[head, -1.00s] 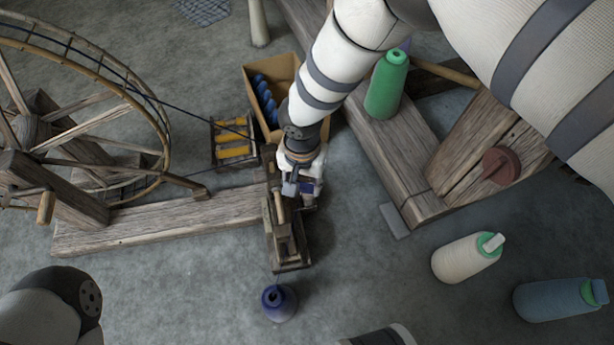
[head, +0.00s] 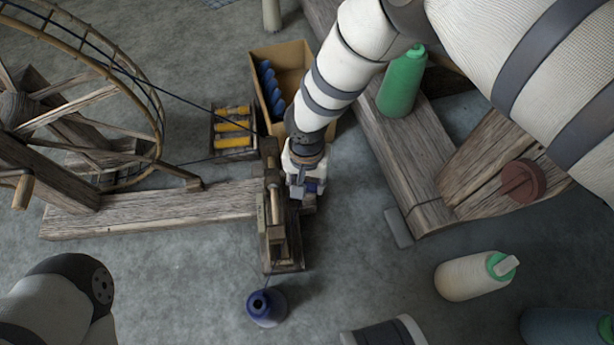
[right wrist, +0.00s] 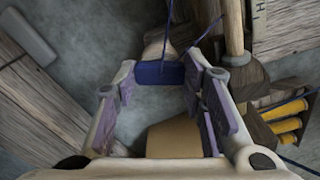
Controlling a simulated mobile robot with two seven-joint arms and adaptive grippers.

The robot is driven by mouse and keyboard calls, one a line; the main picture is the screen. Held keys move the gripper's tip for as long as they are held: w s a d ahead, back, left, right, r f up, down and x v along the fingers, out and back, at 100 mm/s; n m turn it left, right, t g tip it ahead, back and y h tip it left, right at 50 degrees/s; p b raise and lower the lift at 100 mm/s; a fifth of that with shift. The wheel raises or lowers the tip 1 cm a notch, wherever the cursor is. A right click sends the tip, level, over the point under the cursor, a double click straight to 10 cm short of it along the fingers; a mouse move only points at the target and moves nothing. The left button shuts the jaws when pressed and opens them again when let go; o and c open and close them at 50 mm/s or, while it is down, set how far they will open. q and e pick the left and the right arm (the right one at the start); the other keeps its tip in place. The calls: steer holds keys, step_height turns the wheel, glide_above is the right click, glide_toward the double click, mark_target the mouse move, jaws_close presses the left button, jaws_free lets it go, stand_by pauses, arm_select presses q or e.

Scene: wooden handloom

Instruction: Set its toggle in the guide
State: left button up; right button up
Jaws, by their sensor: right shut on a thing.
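My right gripper (head: 306,190) hangs just right of the upright wooden winder stand (head: 277,235), close beside it. In the right wrist view the gripper (right wrist: 160,75) is shut on a small dark blue toggle (right wrist: 158,74) between its fingertips. Blue thread (right wrist: 167,38) runs up from near the toggle. A wooden spindle (right wrist: 234,30) with a wider round base stands to the right of the fingertips, apart from the toggle. I cannot clearly make out which part is the guide. My left gripper is not in view.
A cardboard box (head: 294,59) with blue spools and a rack of yellow bobbins (head: 213,135) lie behind. The spoked wheel (head: 70,115) is left; a green cone (head: 402,82) stands on the beam at right.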

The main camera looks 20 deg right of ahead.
steer(key=o, duration=0.8)
step_height(320, 180, up, 12)
stand_by(0.3)
